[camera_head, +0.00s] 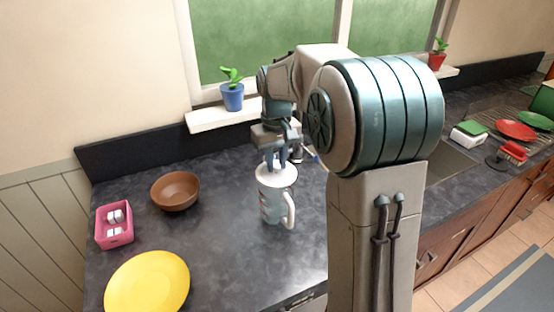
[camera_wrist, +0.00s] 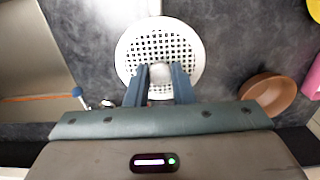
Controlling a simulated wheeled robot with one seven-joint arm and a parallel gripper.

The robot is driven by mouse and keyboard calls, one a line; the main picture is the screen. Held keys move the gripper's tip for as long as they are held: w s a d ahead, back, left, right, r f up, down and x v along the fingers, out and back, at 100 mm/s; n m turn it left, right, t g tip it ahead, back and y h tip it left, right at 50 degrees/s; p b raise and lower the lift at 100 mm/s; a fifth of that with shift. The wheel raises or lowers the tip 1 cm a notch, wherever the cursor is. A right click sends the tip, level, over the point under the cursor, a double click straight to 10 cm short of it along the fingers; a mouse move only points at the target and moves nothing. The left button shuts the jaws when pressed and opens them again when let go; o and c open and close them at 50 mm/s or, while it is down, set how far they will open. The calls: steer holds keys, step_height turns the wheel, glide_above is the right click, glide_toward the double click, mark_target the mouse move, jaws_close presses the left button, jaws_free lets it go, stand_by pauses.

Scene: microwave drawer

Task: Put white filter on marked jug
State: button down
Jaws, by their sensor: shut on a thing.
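The white filter (camera_head: 277,175) is a round disc, and its grid of holes shows in the wrist view (camera_wrist: 160,36). My gripper (camera_head: 277,161) is shut on the filter's central knob, and its two fingers also show in the wrist view (camera_wrist: 160,85). The marked jug (camera_head: 270,207) stands upright on the counter, grey-blue with markings on its side and a white handle at the right. In the head view the filter is at the jug's top. I cannot tell whether it rests on the rim. In the wrist view the filter hides the jug.
A brown bowl (camera_head: 175,191), a pink container (camera_head: 114,225) and a yellow plate (camera_head: 148,284) stand left of the jug on the dark counter (camera_head: 226,250). A blue potted plant (camera_head: 232,95) sits on the sill behind. My arm hides the counter right of the jug.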

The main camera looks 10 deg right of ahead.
steer(key=shift+f, duration=0.4)
stand_by(0.9)
steer(key=c, duration=0.7)
jaws_free()
steer(key=shift+r+p, duration=2.65)
steer(key=shift+r, duration=0.9)
steer(key=shift+s, duration=0.1)
